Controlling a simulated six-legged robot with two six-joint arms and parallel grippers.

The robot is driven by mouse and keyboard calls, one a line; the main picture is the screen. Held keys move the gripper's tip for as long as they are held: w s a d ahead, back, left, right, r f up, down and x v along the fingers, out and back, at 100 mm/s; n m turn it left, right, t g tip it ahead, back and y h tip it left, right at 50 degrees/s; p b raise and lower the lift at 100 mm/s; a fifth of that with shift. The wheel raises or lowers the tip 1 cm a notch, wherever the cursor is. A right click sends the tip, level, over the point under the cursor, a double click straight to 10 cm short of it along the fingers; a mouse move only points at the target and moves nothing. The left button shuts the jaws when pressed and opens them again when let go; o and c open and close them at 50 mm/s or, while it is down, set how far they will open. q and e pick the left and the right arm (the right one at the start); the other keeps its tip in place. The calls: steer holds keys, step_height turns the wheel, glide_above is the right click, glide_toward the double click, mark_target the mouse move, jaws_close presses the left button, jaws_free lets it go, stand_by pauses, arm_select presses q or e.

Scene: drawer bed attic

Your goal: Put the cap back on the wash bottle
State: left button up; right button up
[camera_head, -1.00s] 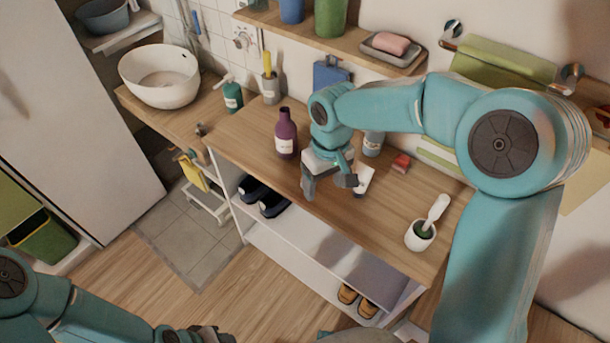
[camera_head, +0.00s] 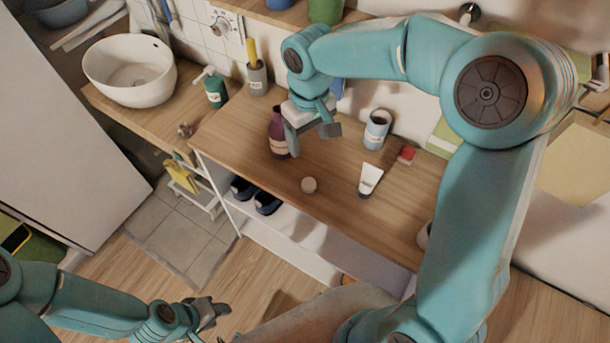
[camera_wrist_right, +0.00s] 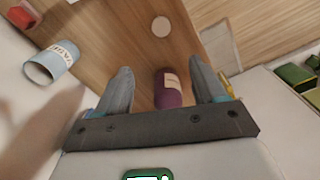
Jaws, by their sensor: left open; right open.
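A purple bottle (camera_head: 278,142) with a pale label stands upright on the wooden counter, partly hidden by my right gripper. It also shows between the fingers in the right wrist view (camera_wrist_right: 169,96). A small round beige cap (camera_head: 308,185) lies on the counter in front of the bottle, apart from it; it shows near the top of the right wrist view (camera_wrist_right: 161,25). My right gripper (camera_head: 311,138) is open and empty, above the counter close to the purple bottle. My left gripper (camera_head: 212,312) is open, low and in front of the counter.
A white tube (camera_head: 370,178), a red block (camera_head: 407,154) and a pale blue labelled container (camera_head: 377,130) stand or lie right of the cap. A green pump bottle (camera_head: 215,90) and a white basin (camera_head: 130,75) are left. The counter around the cap is clear.

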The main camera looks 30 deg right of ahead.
glide_above(308, 183)
step_height(308, 183, down, 10)
steer(key=shift+d+f, duration=0.15)
steer(key=shift+f, duration=0.25)
steer(key=shift+f+p, duration=0.1)
steer(key=shift+p, duration=0.2)
steer(key=shift+f, duration=0.35)
step_height(308, 183, down, 4)
steer(key=shift+w+f+p, duration=0.1)
steer(key=shift+f+p, duration=0.1)
steer(key=shift+p, duration=0.35)
